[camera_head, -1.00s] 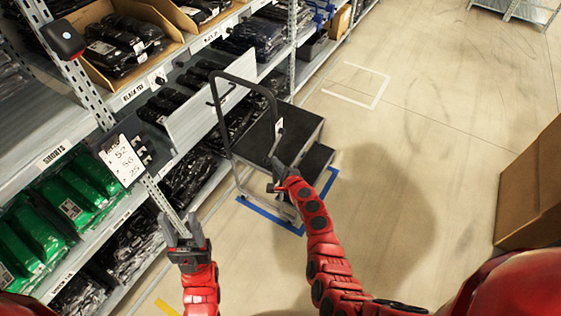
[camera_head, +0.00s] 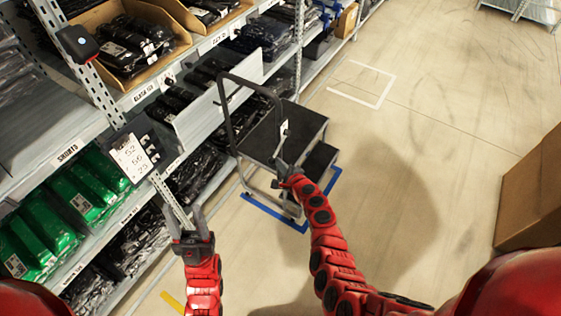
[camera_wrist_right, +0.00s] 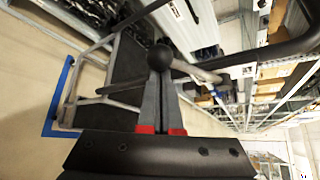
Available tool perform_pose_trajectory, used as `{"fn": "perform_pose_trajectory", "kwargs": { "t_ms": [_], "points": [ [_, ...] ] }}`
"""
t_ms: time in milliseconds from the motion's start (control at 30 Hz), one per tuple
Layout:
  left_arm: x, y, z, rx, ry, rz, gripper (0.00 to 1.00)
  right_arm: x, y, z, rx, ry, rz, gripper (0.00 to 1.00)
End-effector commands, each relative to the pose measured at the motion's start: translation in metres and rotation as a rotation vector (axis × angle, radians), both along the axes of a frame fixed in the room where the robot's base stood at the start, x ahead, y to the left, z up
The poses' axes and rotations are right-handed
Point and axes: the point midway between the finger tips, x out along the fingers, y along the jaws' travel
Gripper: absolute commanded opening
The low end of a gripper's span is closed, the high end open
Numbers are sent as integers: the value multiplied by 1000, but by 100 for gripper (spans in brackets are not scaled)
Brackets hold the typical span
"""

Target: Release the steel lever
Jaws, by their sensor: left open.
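The steel lever (camera_wrist_right: 196,72) is a thin metal rod with a black ball knob (camera_wrist_right: 160,57), in the right wrist view. My right gripper (camera_wrist_right: 160,85) has its fingers close together with the knob at their tips, and appears shut on it. In the head view my right gripper (camera_head: 284,168) is beside the handrail of a dark step stool (camera_head: 262,143), and the lever is hard to make out there. My left gripper (camera_head: 186,220) is open and empty, low in front of the shelves.
Shelving (camera_head: 110,215) with bagged clothes runs along the left. A blue floor outline (camera_head: 268,212) lies around the stool's base. A cardboard box (camera_head: 530,190) stands at the right. The floor between is clear, with a white marked rectangle (camera_head: 372,104) farther back.

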Motion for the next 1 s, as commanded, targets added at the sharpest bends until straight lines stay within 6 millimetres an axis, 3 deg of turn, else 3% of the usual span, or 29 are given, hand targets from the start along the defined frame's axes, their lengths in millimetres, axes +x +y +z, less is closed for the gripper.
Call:
{"fn": "perform_pose_trajectory", "kwargs": {
  "t_ms": [500,700,1000],
  "points": [
    [0,0,93,0,0,0,50,-8,5,44,189,261,-2,0],
    [0,0,112,0,0,0,50,-11,7,57,277,388,1,0],
    [0,0,120,0,0,0,50,-9,6,77,405,568,2,0]
  ]
}}
